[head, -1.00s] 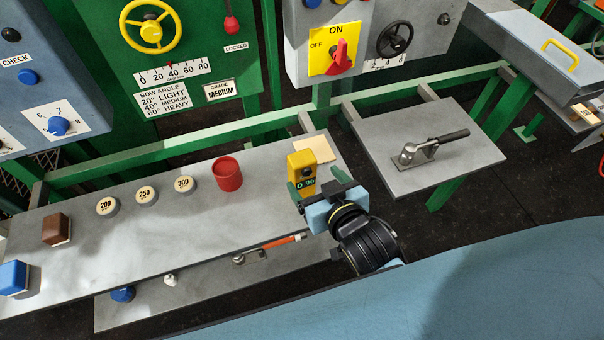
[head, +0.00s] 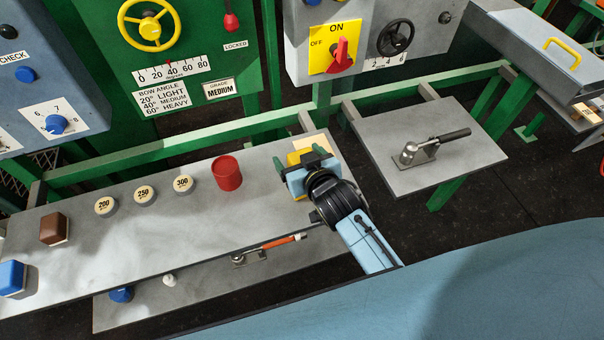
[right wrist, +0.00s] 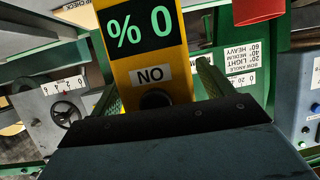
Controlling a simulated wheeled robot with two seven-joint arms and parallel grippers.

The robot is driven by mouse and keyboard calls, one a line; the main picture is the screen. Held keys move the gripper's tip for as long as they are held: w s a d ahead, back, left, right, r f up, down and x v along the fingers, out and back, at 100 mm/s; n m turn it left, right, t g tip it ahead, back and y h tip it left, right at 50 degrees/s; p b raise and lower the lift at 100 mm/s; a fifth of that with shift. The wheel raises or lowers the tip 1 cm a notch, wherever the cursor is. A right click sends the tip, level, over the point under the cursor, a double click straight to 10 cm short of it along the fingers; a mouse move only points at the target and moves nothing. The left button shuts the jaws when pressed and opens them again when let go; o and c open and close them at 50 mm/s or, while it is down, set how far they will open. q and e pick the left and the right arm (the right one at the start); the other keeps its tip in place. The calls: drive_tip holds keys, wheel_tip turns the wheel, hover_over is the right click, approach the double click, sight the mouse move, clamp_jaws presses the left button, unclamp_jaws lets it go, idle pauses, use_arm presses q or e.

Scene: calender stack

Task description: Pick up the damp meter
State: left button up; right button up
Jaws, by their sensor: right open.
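The damp meter is a yellow upright block. In the head view its yellow top (head: 299,157) shows behind my right gripper (head: 306,168), near the right end of the grey shelf (head: 150,225). In the right wrist view the meter (right wrist: 180,70) shows a dark display with green "% 0" and a "NO" label. My right gripper's green fingers (right wrist: 160,80) are open, one on each side of the meter's lower part. A gap shows at the right finger; contact on the left is unclear. My left gripper is not in view.
A red cup (head: 228,173) and cream discs marked 200, 250 and 300 (head: 183,184) stand left of the gripper. A brown block (head: 54,229) and blue block (head: 12,278) are further left. A grey plate with a clamp (head: 425,148) is to the right.

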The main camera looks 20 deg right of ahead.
drive_tip(key=c, duration=1.6)
drive_tip(key=shift+r, duration=0.1)
drive_tip(key=shift+c, duration=0.2)
